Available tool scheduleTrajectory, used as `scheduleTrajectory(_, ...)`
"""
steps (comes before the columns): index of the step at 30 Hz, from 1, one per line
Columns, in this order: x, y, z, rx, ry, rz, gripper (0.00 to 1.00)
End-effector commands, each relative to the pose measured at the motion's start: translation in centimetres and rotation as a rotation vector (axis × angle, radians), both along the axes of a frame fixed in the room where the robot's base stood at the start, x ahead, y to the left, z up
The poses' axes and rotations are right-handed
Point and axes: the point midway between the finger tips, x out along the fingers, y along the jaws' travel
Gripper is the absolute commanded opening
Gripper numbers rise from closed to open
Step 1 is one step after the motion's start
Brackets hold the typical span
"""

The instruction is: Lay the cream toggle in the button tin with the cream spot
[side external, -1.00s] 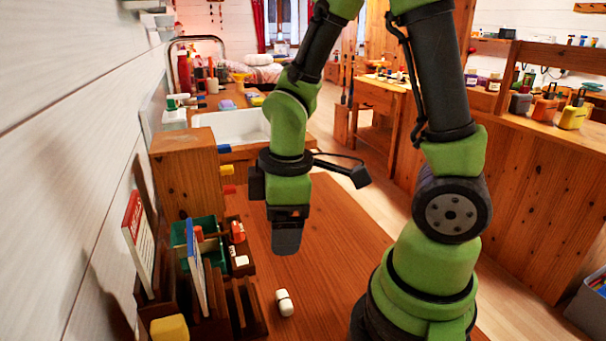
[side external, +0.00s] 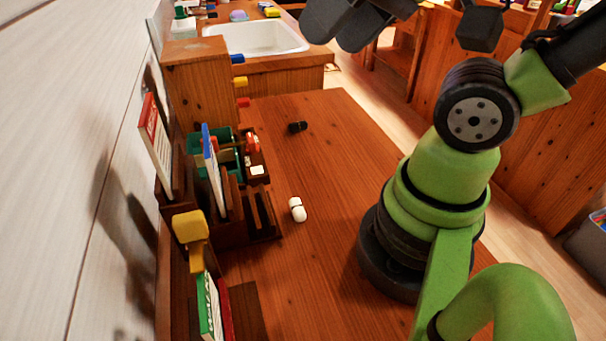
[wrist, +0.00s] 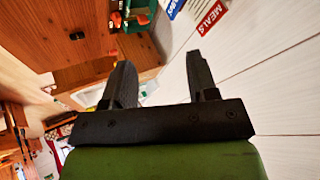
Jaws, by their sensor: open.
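A white or cream toggle (side external: 297,209) with a dark band round its middle lies on the wooden desktop (side external: 335,160). A small dark box (side external: 262,182) left of it carries a white patch and has an orange-red thing by it; I cannot tell for sure that it is the button tin with the cream spot. My gripper (side external: 346,28) is high at the top of the side view, well above the desk and partly cut off. In the wrist view, my gripper's fingers (wrist: 160,85) are spread with nothing between them.
A black toggle-like piece (side external: 297,127) lies farther back on the desk. A green bin (side external: 196,143), upright books (side external: 155,137) and a yellow block (side external: 190,226) crowd the left wall. A wooden cabinet (side external: 200,90) and white basin (side external: 255,38) stand behind.

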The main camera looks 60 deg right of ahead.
Motion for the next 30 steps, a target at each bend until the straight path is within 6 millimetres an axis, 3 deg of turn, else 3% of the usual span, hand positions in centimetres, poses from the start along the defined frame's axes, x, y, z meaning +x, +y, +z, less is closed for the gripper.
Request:
scheduleTrajectory(6,0.4,-0.1,-0.3,-0.001,0.022,-0.010,0.53)
scheduleTrajectory(11,2.6,-0.6,-2.3,0.003,0.131,-0.075,0.53)
scheduleTrajectory(21,7.3,-1.8,-11.7,-0.016,0.443,-0.276,0.53)
scheduleTrajectory(27,7.6,-2.1,-17.6,-0.032,0.584,-0.365,0.53)
scheduleTrajectory(30,7.4,-2.1,-19.5,-0.037,0.627,-0.393,0.53)
